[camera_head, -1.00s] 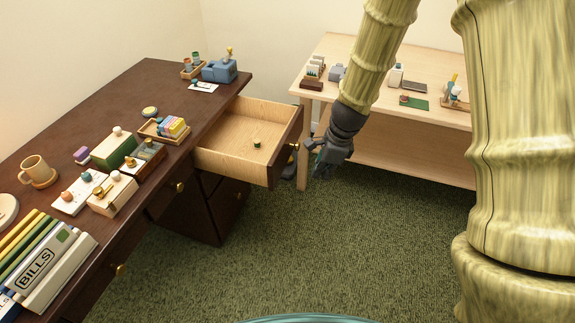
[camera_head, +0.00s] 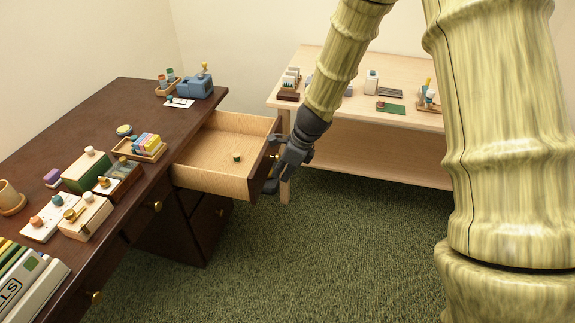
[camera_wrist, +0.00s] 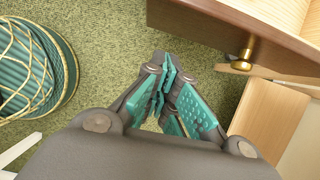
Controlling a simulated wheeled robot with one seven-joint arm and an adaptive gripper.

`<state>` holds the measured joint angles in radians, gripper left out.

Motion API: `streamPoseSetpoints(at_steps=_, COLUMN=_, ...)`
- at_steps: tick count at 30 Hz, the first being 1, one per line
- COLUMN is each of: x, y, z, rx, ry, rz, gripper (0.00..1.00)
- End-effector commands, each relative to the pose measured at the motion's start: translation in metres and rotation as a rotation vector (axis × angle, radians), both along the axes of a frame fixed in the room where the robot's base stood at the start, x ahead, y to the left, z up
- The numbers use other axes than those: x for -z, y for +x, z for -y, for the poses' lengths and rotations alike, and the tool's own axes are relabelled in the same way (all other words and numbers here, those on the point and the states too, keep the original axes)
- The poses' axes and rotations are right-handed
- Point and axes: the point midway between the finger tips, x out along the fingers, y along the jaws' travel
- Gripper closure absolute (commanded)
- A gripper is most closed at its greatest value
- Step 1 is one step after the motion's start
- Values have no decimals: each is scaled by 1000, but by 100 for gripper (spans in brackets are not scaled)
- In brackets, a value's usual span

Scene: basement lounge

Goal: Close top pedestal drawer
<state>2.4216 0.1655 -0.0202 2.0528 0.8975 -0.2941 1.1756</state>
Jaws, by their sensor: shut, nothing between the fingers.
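The top pedestal drawer (camera_head: 218,182) of the dark wooden desk is pulled out, its light wood inside showing. In the head view I cannot tell whether the gripper touches the front.
The desk top (camera_head: 110,105) holds a blue device (camera_head: 194,87), a tray of colored blocks (camera_head: 140,148), boxes and binders. A light wood table (camera_head: 350,118) stands behind my arm. A teal wire basket (camera_wrist: 35,70) is on the carpet. Carpet in front is clear.

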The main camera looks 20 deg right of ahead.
Motion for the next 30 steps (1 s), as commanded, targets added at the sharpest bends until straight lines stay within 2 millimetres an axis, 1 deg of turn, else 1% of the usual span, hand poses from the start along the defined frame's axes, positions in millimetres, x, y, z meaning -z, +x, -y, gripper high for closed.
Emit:
streamPoseSetpoints(at_steps=1, x=10, y=1, z=-3, rx=0, ry=1, rz=-2, gripper=100)
streamPoseSetpoints(at_steps=2, x=15, y=2, z=-5, rx=0, ry=2, rz=-3, gripper=100)
streamPoseSetpoints(at_steps=6, x=11, y=13, z=-20, rx=-3, ry=-2, rz=1, gripper=100)
streamPoseSetpoints(at_steps=12, x=12, y=22, z=-33, rx=-1, ry=-3, rz=0, gripper=100)
streamPoseSetpoints(at_steps=18, x=11, y=25, z=-37, rx=-1, ry=-1, rz=0, gripper=100)
streamPoseSetpoints(at_steps=30, x=10, y=26, z=-36, rx=5, ry=-1, rz=-1, gripper=100)
